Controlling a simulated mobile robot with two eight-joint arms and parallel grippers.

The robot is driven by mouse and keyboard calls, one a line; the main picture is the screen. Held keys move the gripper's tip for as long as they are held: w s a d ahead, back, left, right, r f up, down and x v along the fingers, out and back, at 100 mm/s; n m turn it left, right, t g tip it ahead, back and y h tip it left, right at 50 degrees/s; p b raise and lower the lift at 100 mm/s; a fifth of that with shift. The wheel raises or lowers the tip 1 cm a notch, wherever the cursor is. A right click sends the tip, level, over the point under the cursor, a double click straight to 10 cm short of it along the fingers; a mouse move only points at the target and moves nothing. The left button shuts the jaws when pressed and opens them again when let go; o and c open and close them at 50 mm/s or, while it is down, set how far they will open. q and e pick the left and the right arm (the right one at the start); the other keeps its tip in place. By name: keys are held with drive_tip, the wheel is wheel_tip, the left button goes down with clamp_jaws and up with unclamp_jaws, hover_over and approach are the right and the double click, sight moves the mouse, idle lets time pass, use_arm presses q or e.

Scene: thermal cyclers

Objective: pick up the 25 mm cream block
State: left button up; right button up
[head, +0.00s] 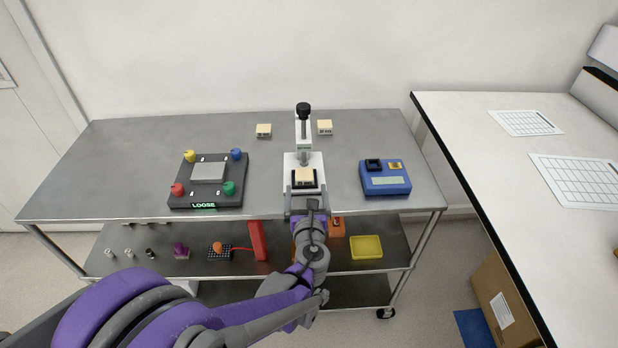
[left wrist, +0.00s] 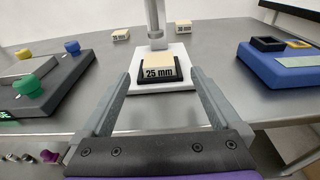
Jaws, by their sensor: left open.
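The 25 mm cream block (head: 305,174) sits in a dark seat on the white base of an upright stand with a black knob (head: 303,109). In the left wrist view the block (left wrist: 158,66) shows its "25 mm" label facing me. My left gripper (head: 305,190) is open and empty at the near side of the block. In the left wrist view its fingers (left wrist: 161,80) are spread wider than the block, one toward each side, with the block between and beyond them. My right gripper is not in view.
Two other cream blocks, left (head: 264,130) and right (head: 325,127), lie behind on the metal cart (head: 120,165). A dark device with coloured knobs (head: 209,194) stands left, a blue box (head: 385,182) right. The stand's column rises just behind the block.

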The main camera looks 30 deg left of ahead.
sight(305, 176)
use_arm(q)
drive_tip(key=x, duration=0.6)
drive_tip(key=shift+w+a, duration=0.25)
drive_tip(key=shift+a, duration=0.05)
drive_tip(key=shift+r, duration=0.1)
drive_tip(key=c, duration=1.5)
